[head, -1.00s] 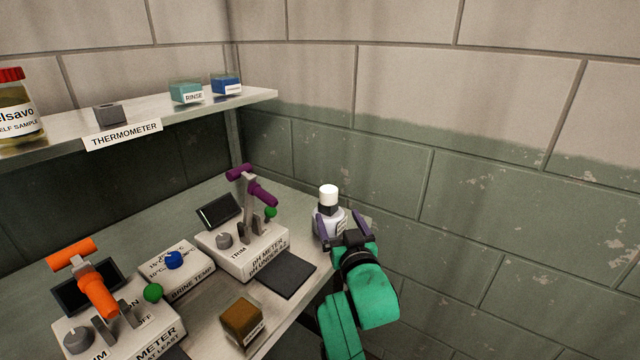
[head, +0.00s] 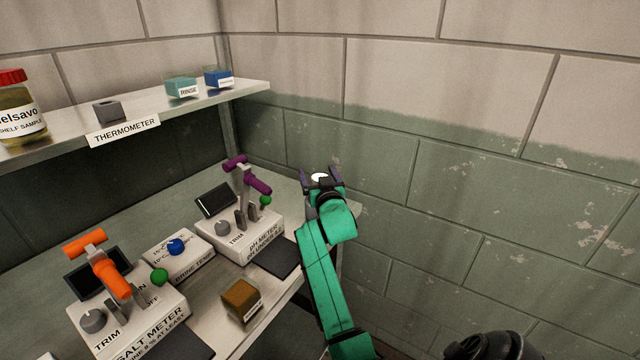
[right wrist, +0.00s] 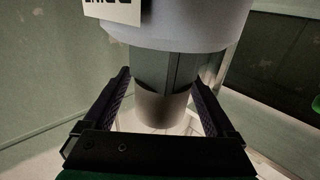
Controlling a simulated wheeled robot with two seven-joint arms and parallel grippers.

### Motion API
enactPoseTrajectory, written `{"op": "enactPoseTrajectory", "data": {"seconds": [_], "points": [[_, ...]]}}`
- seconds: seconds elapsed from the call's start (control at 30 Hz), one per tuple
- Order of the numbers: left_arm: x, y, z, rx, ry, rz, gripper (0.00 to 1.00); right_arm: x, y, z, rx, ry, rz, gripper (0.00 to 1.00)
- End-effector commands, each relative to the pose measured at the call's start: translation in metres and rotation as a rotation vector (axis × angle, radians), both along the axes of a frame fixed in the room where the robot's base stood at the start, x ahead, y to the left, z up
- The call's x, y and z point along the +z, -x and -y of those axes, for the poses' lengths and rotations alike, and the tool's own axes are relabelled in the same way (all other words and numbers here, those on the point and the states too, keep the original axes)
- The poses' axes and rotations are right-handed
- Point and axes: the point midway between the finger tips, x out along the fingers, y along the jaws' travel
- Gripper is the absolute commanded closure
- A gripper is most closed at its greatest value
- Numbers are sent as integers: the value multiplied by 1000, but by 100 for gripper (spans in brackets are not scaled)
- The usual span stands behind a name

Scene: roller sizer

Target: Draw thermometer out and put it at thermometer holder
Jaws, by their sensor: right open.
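The thermometer holder is a small grey block (head: 107,110) with a dark hole in its top, standing on the shelf above the THERMOMETER label (head: 124,132). I cannot pick out a thermometer for certain; a blue ball (head: 176,247) sits on the white BRINE TEMP box (head: 190,263). My right gripper (head: 320,178) is open at the white-capped bottle, whose cap (head: 319,177) shows between the fingers. In the right wrist view, the fingers stand either side of the bottle's narrower part (right wrist: 165,80), with gaps showing. My left gripper is out of view.
The salt meter (head: 135,315) with an orange handle stands at the left, and the pH meter (head: 248,232) with a purple handle stands nearer my right gripper. A brown block (head: 241,297) sits near the front edge. A jar (head: 18,110) and small blocks stand on the shelf.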

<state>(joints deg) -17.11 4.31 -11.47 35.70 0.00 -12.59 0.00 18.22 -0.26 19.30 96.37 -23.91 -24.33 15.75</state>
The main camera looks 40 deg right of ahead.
Motion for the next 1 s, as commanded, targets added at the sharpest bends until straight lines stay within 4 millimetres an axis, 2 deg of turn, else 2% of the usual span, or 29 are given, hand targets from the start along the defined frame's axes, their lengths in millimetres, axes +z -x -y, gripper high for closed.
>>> {"op": "enactPoseTrajectory", "data": {"seconds": [0.03, 0.17, 0.2, 0.23, 0.27, 0.53, 0.67, 0.77, 0.87, 1.0], "points": [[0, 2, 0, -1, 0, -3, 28, 0, 0, 0, 0, 0, 0, 17], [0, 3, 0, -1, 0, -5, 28, 0, 0, 0, 0, 0, 0, 67], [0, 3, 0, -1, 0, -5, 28, 0, 0, 0, 0, 0, -1, 82], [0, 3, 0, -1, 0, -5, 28, 0, 0, 0, 0, 0, -1, 94], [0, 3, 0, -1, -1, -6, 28, 0, 0, 0, 0, 0, -1, 100], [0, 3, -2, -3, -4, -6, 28, 2, 0, 0, 0, 0, 1, 100], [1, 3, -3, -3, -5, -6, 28, 15, 0, 0, 0, 2, 2, 100], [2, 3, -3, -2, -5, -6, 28, 35, 1, 0, 0, 3, 4, 100], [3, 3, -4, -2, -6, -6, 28, 66, 1, 0, 0, 4, 7, 100], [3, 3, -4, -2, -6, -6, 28, 119, 1, 0, -1, 4, 9, 100]]}}
